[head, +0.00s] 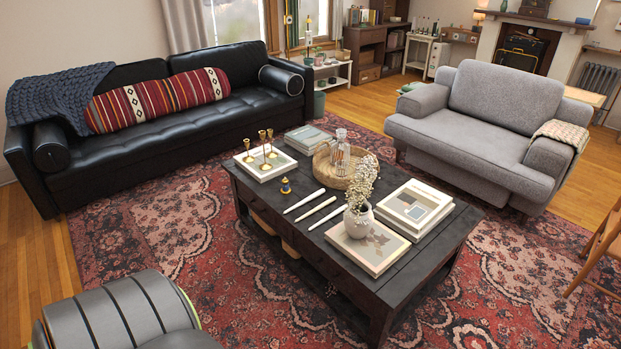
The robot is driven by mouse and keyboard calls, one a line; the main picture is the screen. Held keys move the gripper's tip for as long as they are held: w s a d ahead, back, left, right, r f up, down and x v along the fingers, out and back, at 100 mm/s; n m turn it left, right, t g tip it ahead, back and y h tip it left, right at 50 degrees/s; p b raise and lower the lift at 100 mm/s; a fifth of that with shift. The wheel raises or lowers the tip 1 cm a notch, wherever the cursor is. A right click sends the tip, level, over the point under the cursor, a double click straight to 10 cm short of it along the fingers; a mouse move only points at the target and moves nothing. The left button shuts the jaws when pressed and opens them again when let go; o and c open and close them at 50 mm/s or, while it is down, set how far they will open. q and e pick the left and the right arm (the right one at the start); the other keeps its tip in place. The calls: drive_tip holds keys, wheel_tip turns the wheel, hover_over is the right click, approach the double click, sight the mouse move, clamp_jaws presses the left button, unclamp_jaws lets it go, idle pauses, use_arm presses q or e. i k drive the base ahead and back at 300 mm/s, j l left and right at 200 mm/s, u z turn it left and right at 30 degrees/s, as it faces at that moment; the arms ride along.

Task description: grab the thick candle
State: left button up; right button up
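Three pale candle-like sticks lie side by side on the dark coffee table (385,290), near its left long edge: a far stick (303,201), a middle stick (315,210) and a near stick (327,219). They look close in thickness, and I cannot tell for sure which is the thick candle. Brass candle holders (263,145) stand on a white book at the table's far left end, with no candles visible in them. Neither of my grippers is in view.
A vase of white flowers (358,220) stands on a book right of the sticks. A small blue-and-yellow object (285,187) stands beyond them. A woven tray (345,178) holds glassware. A black sofa (160,130) and grey armchair (480,130) flank the table. Patterned rug (190,240) lies clear at left.

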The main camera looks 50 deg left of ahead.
sight(317, 193)
drive_tip(key=i+j, duration=0.15)
drive_tip(key=j, duration=0.25)
drive_tip(key=i+j+u, duration=0.1)
drive_tip(key=j, duration=0.35)
drive_tip(key=i+j, duration=0.15)
drive_tip(key=j, duration=0.25)
drive_tip(key=i+j+u, duration=0.1)
drive_tip(key=j, duration=0.3)
drive_tip(key=i+j, duration=0.2)
drive_tip(key=j, duration=0.2)
drive_tip(key=i+j+u, duration=0.1)
drive_tip(key=j, duration=0.3)
drive_tip(key=i+j, duration=0.2)
drive_tip(key=j, duration=0.15)
drive_tip(key=i+j+u, duration=0.1)
drive_tip(key=j, duration=0.3)
drive_tip(key=i+u, duration=0.1)
drive_tip(key=u, duration=1.05)
